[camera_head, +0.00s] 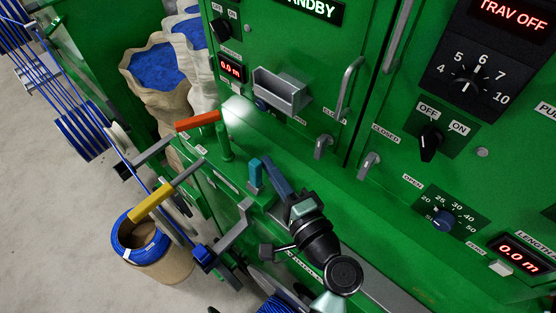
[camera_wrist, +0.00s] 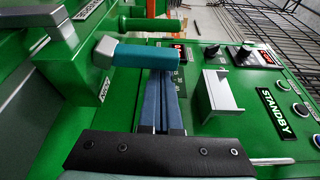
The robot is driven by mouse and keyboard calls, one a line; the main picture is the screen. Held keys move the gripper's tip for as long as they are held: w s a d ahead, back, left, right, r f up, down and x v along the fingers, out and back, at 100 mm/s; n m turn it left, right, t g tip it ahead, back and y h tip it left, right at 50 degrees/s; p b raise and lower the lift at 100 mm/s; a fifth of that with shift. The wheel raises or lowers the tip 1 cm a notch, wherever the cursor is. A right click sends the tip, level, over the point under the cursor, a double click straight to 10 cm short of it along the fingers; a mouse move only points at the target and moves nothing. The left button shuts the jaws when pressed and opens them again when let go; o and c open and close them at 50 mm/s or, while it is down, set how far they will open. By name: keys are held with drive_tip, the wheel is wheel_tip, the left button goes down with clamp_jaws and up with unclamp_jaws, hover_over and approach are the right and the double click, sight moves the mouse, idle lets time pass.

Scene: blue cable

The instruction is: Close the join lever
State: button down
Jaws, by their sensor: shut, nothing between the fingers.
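A short lever with a teal grip (camera_head: 255,173) stands up from the green machine's ledge, left of my gripper in the head view. In the wrist view the teal grip (camera_wrist: 140,55) lies across the picture, on a pale metal arm from the left. My gripper (camera_head: 272,162) is shut and empty, its blue fingers close beside the teal grip. In the wrist view the fingertips (camera_wrist: 163,75) end at the grip and are partly hidden by it. I cannot tell whether they touch. The labels near the lever are too small to read, so I cannot confirm it is the join lever.
An orange-handled lever (camera_head: 198,121) and a yellow-handled lever (camera_head: 152,203) stick out at the left. A green knob post (camera_head: 225,142) and a grey tray (camera_head: 282,92) are near my gripper. The upright control panel (camera_head: 405,190) rises behind.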

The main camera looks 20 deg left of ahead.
sight(256, 173)
drive_tip(key=shift+f+b, duration=0.1)
drive_tip(key=shift+b, duration=0.2)
drive_tip(key=shift+s+b, duration=0.1)
drive_tip(key=shift+b, duration=0.25)
drive_tip(key=shift+s+a+n, duration=0.1)
drive_tip(key=shift+n, duration=0.3)
drive_tip(key=shift+b, duration=0.5)
drive_tip(key=shift+s, duration=0.1)
drive_tip(key=n+b, duration=0.1)
drive_tip(key=b, duration=0.2)
drive_tip(key=s+n+y+b, duration=0.1)
drive_tip(key=b, duration=0.2)
drive_tip(key=shift+s+a+f+n+t, duration=0.15)
drive_tip(key=shift+a+n+t, duration=0.15)
drive_tip(key=shift+n+t, duration=0.1)
drive_tip(key=n+b, duration=0.1)
drive_tip(key=b, duration=0.2)
drive_tip(key=shift+s+a+r+n+b, duration=0.2)
drive_tip(key=shift+s+n+b, duration=0.1)
drive_tip(key=shift+s+n, duration=0.1)
drive_tip(key=shift+r+y, duration=0.1)
drive_tip(key=shift+y, duration=0.2)
drive_tip(key=shift+s+r, duration=0.1)
